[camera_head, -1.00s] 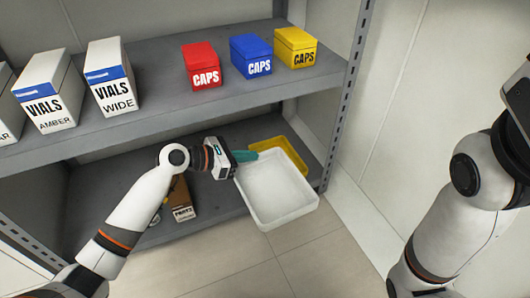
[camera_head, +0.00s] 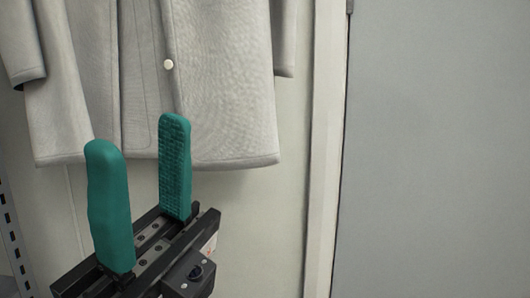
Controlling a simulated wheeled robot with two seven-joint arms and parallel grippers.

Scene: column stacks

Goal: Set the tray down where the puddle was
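The tray, the shelf floor and any puddle are out of view now.
A pale wall (camera_head: 260,220) and a door frame (camera_head: 325,150) stand beside a plain grey door or panel (camera_head: 440,150). A slotted metal upright (camera_head: 12,235) shows at the left edge.

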